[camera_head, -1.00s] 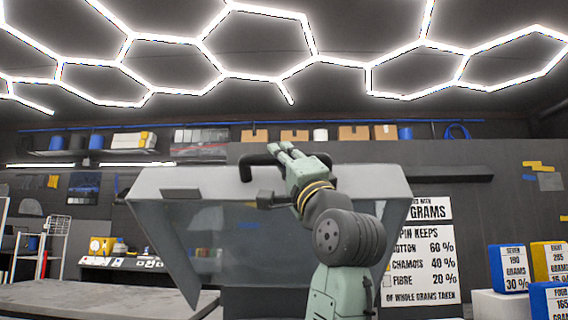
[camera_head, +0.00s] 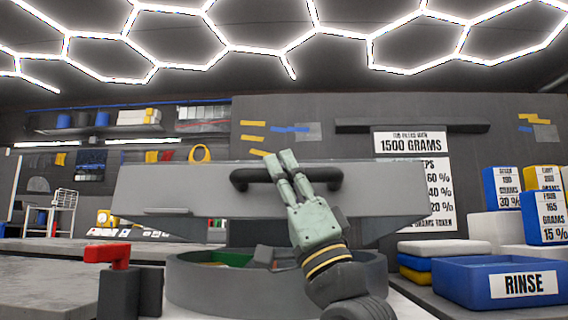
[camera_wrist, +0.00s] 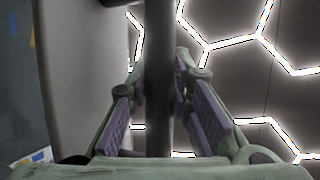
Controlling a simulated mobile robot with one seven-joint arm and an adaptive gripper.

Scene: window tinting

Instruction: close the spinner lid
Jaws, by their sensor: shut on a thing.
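The spinner lid (camera_head: 190,205) is a wide grey panel with a dark bar handle (camera_head: 240,178) along its upper front. It hangs tilted above the round grey spinner tub (camera_head: 200,290), with a gap between them. My gripper (camera_head: 283,165) reaches up from below and has its fingers at the middle of the handle. In the wrist view my gripper (camera_wrist: 168,115) has its purple finger pads on both sides of the dark handle bar (camera_wrist: 158,80). Green and brown pieces (camera_head: 237,258) show inside the tub.
A red-topped lever on a dark post (camera_head: 108,255) stands left of the tub. A blue RINSE bin (camera_head: 490,283) and stacked blocks (camera_head: 440,255) are on the right. A grey counter (camera_head: 50,285) lies at the left. A sign (camera_head: 410,143) hangs on the back wall.

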